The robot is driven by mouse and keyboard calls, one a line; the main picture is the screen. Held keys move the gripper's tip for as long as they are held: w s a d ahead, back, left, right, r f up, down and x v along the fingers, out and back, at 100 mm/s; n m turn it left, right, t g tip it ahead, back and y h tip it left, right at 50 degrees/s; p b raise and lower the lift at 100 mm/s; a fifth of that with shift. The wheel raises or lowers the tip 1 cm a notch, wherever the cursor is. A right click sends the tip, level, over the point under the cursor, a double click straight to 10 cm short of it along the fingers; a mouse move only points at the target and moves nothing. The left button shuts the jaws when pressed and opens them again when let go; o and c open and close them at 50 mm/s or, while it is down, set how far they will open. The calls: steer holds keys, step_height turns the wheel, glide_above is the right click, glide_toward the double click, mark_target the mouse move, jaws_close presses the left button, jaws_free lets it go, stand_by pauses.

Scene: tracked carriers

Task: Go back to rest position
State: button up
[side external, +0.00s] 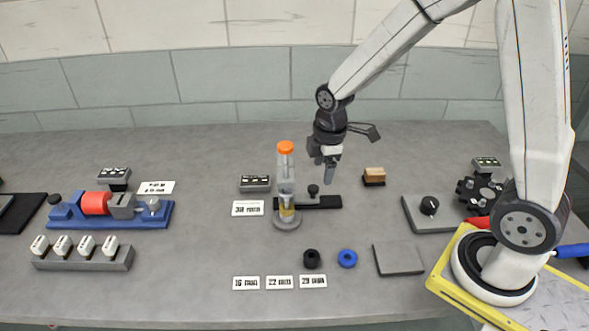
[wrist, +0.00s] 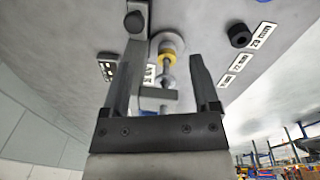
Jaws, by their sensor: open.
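My gripper (side external: 326,172) hangs above the grey bench in the side view, fingers pointing down, with nothing between them. Its two open fingers also show in the wrist view (wrist: 168,62). A clear upright tube with an orange cap (side external: 286,147) stands on a round grey base (side external: 286,220) just left of my gripper. A dark bar with a black knob (side external: 322,202) lies below and slightly left of the fingers. In the wrist view, a shaft with a yellow band (wrist: 167,58) shows beyond and between the fingers; they appear apart from it.
Black (side external: 312,259) and blue (side external: 347,259) rings lie in front, near size labels (side external: 280,282). A wood-topped block (side external: 374,176) is right of my gripper. A blue fixture with a red cylinder (side external: 96,204) is far left. A knob plate (side external: 428,214) is on the right.

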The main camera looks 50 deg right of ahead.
steer(key=s+a+r+m+t, duration=0.1)
steer(key=s+a+m, duration=0.1)
steer(key=s+m, duration=0.7)
steer(key=shift+s+m+t, duration=0.15)
steer(key=shift+m+t, duration=0.15)
steer(key=shift+m, duration=1)
